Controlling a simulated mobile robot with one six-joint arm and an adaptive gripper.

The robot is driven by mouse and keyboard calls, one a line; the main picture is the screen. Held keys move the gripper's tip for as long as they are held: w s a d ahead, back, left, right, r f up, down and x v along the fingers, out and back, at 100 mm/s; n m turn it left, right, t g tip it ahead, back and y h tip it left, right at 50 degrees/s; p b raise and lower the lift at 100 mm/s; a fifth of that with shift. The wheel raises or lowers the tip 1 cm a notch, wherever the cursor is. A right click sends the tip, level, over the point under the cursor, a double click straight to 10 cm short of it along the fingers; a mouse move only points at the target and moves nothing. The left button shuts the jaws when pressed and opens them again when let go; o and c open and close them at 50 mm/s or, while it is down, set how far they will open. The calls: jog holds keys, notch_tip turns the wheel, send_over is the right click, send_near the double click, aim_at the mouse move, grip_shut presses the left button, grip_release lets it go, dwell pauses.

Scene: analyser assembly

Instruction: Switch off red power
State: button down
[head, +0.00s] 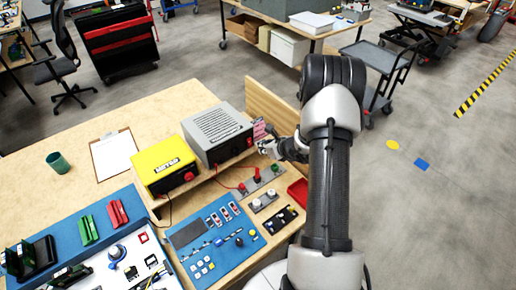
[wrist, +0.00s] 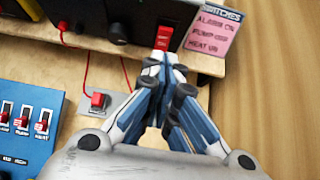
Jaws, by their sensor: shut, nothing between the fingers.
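The red power switch (wrist: 164,38) is on the front of a dark-faced box, at top centre in the wrist view. That box appears to be the grey unit (head: 215,128) on the shelf in the head view. My gripper (wrist: 158,62) is shut and empty, with its fingertips just in front of the switch's lower end. I cannot tell whether they touch it. In the head view my gripper (head: 266,148) is beside the unit's right front corner and partly hides that area. The switch's on or off position is unclear.
A pink switches label (wrist: 213,32) is right of the switch. A black knob (wrist: 119,33) and red cables are to its left. Below are a red switch on a grey plate (wrist: 97,101) and a blue panel (head: 205,262). A yellow meter (head: 162,163) stands left of the grey unit.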

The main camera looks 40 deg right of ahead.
jog(key=s+r+p, duration=0.1)
jog(key=s+r, duration=0.3)
jog(key=r, duration=0.4)
jog(key=shift+d, duration=0.2)
jog(key=shift+s, duration=0.15)
